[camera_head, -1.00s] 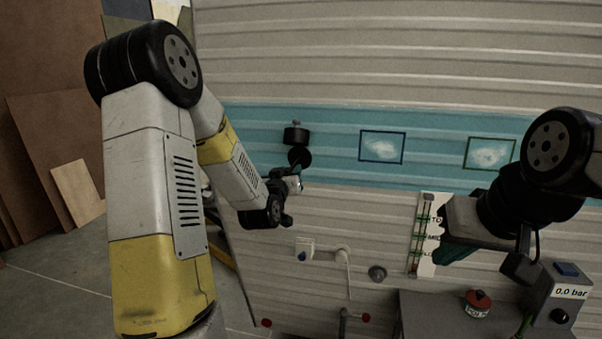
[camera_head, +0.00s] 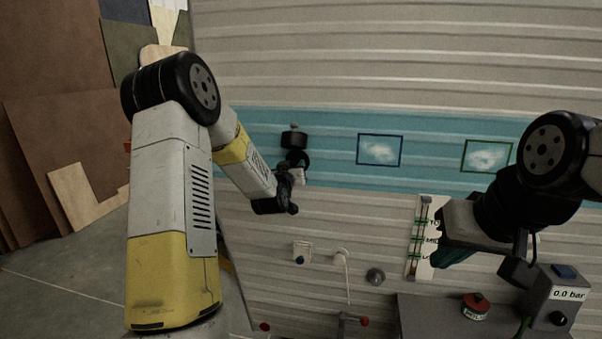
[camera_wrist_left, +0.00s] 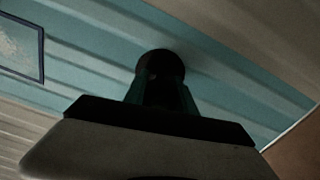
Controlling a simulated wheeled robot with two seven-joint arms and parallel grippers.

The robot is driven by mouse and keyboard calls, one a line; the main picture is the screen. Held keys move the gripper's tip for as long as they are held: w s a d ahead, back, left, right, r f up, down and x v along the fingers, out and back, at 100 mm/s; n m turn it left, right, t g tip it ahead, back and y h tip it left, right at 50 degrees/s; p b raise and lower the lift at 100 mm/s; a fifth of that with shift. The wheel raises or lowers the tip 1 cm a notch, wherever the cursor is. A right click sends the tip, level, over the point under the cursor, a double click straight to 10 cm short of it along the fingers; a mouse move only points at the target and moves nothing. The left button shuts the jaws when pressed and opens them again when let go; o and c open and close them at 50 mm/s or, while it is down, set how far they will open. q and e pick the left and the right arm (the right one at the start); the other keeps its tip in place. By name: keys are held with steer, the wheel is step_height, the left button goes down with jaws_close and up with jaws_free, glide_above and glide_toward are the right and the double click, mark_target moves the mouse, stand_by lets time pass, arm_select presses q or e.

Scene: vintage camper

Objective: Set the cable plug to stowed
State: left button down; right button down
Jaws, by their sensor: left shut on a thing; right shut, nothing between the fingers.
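A black fitting (camera_head: 294,138) sits on the teal band of the wall, with a black round part (camera_head: 299,158) just below it. My left gripper (camera_head: 297,170) is at this round part and appears shut on it. In the left wrist view the dark fingers (camera_wrist_left: 160,95) meet a black round end (camera_wrist_left: 160,64) against the teal wall. A white fitting (camera_head: 341,255) with a thin cable hanging from it is lower on the wall. I cannot tell for certain which piece is the cable plug. My right gripper (camera_head: 449,255) is shut and empty, before the wall at the right.
A white box (camera_head: 301,251) with a blue part and a round grey knob (camera_head: 376,275) are on the lower wall. A labelled gauge strip (camera_head: 419,238) is beside my right gripper. A grey bench (camera_head: 430,310) carries a red-topped can (camera_head: 475,306) and a pressure box (camera_head: 560,290).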

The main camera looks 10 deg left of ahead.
arm_select(q)
steer(key=shift+w, duration=0.4)
steer(key=c, duration=1)
jaws_free()
steer(key=shift+s, duration=0.15)
steer(key=s, duration=0.7)
steer(key=shift+s+a, duration=0.1)
steer(key=shift+s, duration=0.2)
